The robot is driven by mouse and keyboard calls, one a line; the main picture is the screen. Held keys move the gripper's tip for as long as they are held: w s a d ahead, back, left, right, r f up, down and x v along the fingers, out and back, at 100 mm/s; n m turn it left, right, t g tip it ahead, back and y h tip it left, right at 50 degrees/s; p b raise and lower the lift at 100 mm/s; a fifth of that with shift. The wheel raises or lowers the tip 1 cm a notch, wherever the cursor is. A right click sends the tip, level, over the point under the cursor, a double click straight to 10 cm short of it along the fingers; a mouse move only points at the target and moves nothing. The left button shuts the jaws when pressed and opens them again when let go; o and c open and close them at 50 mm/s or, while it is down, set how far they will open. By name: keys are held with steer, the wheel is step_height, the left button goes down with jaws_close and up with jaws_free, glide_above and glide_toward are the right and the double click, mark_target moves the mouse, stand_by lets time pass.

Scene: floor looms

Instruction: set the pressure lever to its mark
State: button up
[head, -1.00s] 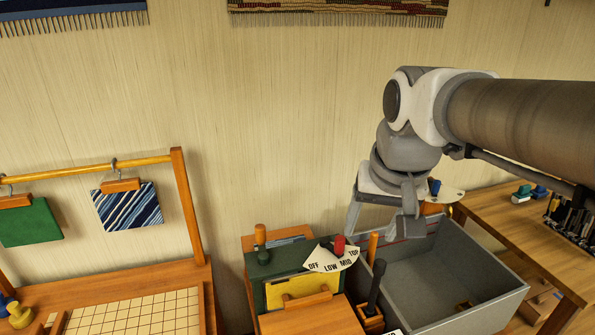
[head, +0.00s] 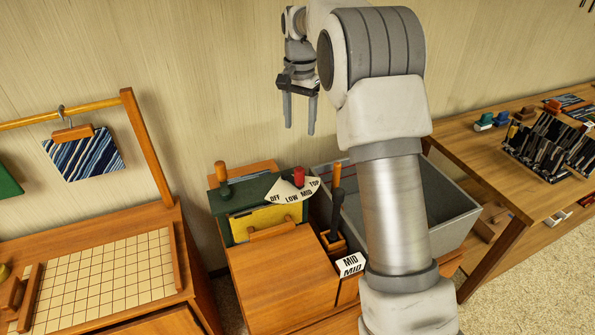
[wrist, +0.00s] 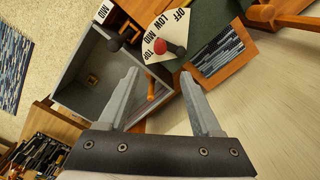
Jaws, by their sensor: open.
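A fan-shaped white scale (head: 293,192) reading OFF, LOW, MID and TOP stands on a green box (head: 240,208). A red-knobbed lever (head: 299,177) rises at the scale; in the wrist view its red knob (wrist: 160,46) appears near MID and TOP. A white card (head: 350,264) reading MID stands in front. My gripper (head: 300,128) is open and empty, pointing down, and appears above the scale in the head view. In the wrist view, the fingers (wrist: 160,75) frame the space just below the red knob, touching nothing visible. The lever's exact setting is unclear.
A grey bin (head: 450,197) lies to the right, partly behind my arm. A wooden handle (head: 222,172) stands at the box's left. Open wall space surrounds my gripper.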

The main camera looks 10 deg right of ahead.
mark_target(299, 170)
step_height(299, 170, down, 18)
steer(key=shift+r+p, duration=0.15)
steer(key=shift+p, duration=0.7)
steer(key=shift+c, duration=0.2)
jaws_close()
steer(key=shift+w, duration=0.1)
stand_by(0.8)
